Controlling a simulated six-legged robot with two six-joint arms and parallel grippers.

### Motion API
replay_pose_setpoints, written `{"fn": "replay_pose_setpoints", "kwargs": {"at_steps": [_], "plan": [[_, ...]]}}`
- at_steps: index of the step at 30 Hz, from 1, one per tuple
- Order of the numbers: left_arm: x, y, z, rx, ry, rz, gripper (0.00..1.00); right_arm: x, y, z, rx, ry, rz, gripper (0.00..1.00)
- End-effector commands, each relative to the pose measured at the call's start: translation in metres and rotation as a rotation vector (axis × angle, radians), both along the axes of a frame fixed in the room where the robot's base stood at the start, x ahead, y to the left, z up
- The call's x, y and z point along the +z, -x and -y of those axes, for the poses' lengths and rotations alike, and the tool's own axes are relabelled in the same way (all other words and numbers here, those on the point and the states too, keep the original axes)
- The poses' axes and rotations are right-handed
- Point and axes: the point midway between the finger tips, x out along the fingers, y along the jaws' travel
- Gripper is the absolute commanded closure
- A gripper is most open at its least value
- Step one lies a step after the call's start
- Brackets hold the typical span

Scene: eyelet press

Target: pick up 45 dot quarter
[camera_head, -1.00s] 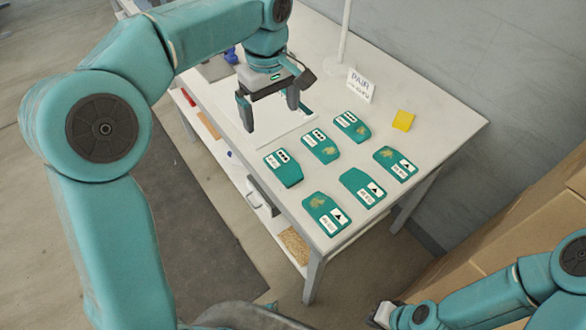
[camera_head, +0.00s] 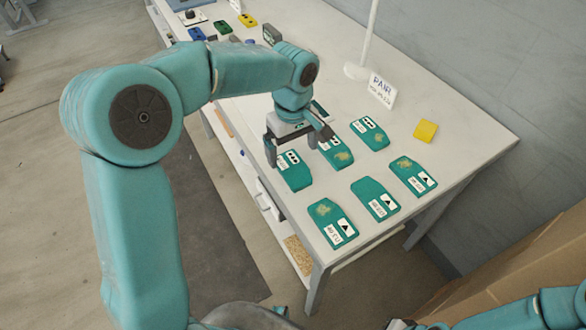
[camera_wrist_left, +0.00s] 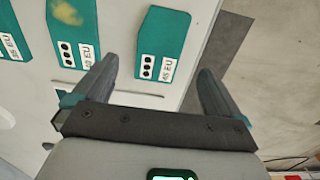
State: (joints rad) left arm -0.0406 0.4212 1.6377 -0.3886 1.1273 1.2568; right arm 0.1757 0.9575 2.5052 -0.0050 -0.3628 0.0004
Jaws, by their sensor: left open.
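The 45 dot quarter (camera_wrist_left: 162,42) is a teal piece with a white label that shows dots and "45 EU" in the left wrist view. In the head view it appears to be the nearest dot piece (camera_head: 296,177), flat on the white table (camera_head: 455,165). My left gripper (camera_wrist_left: 157,68) is open and empty, its fingers on either side of the label end in the picture. In the head view the left gripper (camera_head: 292,152) hangs over that end. I cannot tell its exact height. Only a sliver of my right gripper (camera_head: 402,325) shows at the bottom edge.
Two more dot pieces (camera_head: 336,156) (camera_head: 370,134) lie beside it, and triangle pieces (camera_head: 331,223) (camera_head: 375,198) (camera_head: 412,176) lie nearer the front edge.

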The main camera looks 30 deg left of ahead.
Motion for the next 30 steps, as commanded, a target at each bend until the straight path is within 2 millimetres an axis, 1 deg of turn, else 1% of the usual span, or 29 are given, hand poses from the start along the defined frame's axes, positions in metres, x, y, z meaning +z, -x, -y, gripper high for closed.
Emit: {"fn": "replay_pose_setpoints", "kwargs": {"at_steps": [2,10,13,19,20,21,23,24,25,26,30], "plan": [[-0.006,0.000,0.000,0.000,0.000,-0.002,0.01,0.000,0.000,0.000,0.000,0.000,0.000,1.00],[-0.047,0.000,0.001,-0.001,0.000,-0.004,0.01,0.001,0.000,0.000,0.000,0.000,0.001,1.00],[-0.054,0.000,0.001,0.000,0.000,-0.002,0.01,0.001,0.000,0.000,0.000,0.000,0.001,1.00],[-0.054,-0.001,0.001,0.000,-0.001,-0.001,0.01,0.001,0.000,0.000,0.000,0.000,0.001,1.00],[-0.054,-0.001,0.001,0.000,-0.001,-0.001,0.04,0.001,0.000,0.000,0.000,0.000,0.001,1.00],[-0.054,-0.001,0.001,0.000,-0.001,-0.001,0.17,0.001,0.000,0.000,0.000,0.000,0.001,1.00],[-0.054,-0.001,0.001,0.000,-0.001,-0.001,0.37,0.001,0.000,0.000,0.000,0.000,0.001,1.00],[-0.054,-0.001,0.001,-0.001,-0.001,-0.001,0.50,0.001,0.000,0.000,0.000,0.000,0.001,1.00],[-0.054,-0.001,0.001,-0.001,-0.001,-0.001,0.60,0.001,0.000,0.000,0.000,0.000,0.001,1.00],[-0.054,-0.001,0.001,-0.001,-0.001,-0.001,0.61,0.001,0.000,0.000,0.000,0.000,0.001,1.00],[-0.054,-0.001,0.001,-0.001,-0.001,-0.001,0.61,0.001,0.000,0.000,0.000,0.000,0.001,1.00]]}}
